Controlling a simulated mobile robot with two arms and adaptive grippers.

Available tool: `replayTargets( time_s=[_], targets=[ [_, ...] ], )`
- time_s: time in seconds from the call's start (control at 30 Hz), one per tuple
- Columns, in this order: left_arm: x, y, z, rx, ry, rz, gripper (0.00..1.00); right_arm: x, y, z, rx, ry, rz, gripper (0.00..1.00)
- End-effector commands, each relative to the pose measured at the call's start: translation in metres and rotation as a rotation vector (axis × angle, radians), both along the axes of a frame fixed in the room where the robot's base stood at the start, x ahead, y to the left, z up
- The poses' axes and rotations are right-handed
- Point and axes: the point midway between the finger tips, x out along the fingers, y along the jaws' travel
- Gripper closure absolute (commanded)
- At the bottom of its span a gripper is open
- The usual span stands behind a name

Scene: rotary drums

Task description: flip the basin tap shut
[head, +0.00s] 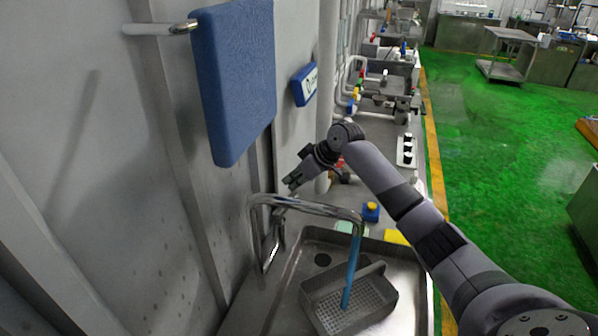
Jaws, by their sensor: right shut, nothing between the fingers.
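The chrome basin tap (312,207) arches from the wall side over the steel basin (402,262). A blue stream (351,272) runs from its spout down into a grey perforated tray (364,304) in the basin. Chrome parts (272,243) stand at the tap's base near the wall; I cannot tell how the handle is set. My right gripper (291,184) is shut and empty, above and behind the spout as seen here, apart from it and close to the wall. My left gripper is not in view.
A blue towel (237,85) hangs from a wall rail (160,29) at upper left. A blue bottle-like item (371,212) and a yellow sponge-like piece (396,237) sit by the basin's far edge. The green floor (470,130) at right is open.

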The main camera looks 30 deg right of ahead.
Motion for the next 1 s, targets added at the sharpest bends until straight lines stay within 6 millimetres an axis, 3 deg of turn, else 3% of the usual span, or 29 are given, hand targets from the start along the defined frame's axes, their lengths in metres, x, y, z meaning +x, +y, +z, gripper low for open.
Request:
replayTargets(
  time_s=[0.13,0.4,0.77,1.0],
  targets=[
    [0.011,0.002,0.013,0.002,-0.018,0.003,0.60,0.014,0.009,-0.017,0.003,0.003,0.000,1.00],
    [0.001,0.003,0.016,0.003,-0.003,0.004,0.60,0.025,0.014,-0.035,-0.001,0.000,-0.001,1.00],
    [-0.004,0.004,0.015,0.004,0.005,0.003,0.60,0.026,0.014,-0.036,-0.001,-0.001,-0.001,1.00],
    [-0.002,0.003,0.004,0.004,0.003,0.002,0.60,0.039,0.020,-0.038,0.001,-0.002,-0.033,1.00]
  ],
)
